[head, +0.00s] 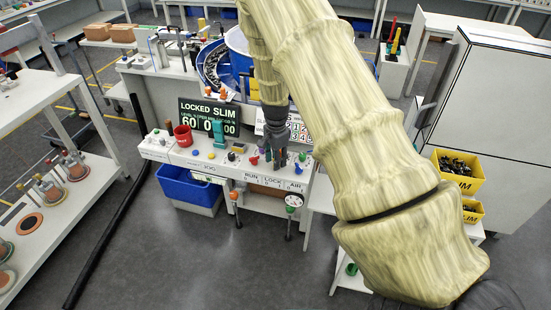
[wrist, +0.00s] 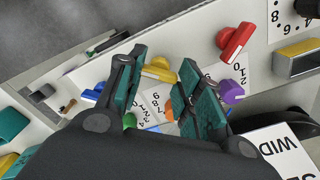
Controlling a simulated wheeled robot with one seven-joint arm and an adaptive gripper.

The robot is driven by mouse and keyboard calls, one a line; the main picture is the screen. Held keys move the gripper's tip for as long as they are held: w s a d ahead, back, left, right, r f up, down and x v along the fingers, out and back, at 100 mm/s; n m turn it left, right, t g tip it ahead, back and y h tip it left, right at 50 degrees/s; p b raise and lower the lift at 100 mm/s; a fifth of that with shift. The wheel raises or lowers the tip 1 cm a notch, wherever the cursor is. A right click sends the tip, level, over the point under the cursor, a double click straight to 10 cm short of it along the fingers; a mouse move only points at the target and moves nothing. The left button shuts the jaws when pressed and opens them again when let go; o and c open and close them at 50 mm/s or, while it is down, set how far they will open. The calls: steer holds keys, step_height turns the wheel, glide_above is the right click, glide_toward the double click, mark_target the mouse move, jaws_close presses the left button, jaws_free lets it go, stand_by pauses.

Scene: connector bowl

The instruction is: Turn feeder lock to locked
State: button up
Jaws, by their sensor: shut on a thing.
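My gripper (head: 275,153) reaches down to the control panel (head: 205,158) above its LOCK label (head: 272,181). In the wrist view its teal fingers (wrist: 161,72) stand on either side of a yellow knob (wrist: 160,69) and are shut on it. A numbered dial plate (wrist: 157,100) shows below the knob. In the head view the arm and fingers hide most of this spot. I cannot tell from the label alone whether the yellow knob is the feeder lock. A dark display (head: 209,117) reads "LOCKED SLIM".
A purple knob (wrist: 231,91) is close beside the right finger, and a red knob (wrist: 235,42) is farther off. A green knob (wrist: 129,121) and a blue one (wrist: 93,92) are left. A blue bin (head: 188,185) sits below the panel. Yellow bins (head: 458,171) stand right.

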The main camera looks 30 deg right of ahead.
steer(key=shift+d+m, duration=0.1)
steer(key=shift+m, duration=0.4)
steer(key=shift+c, duration=0.3)
jaws_close()
steer(key=o, duration=1.1)
jaws_free()
steer(key=shift+o, duration=0.2)
step_height(320, 180, up, 12)
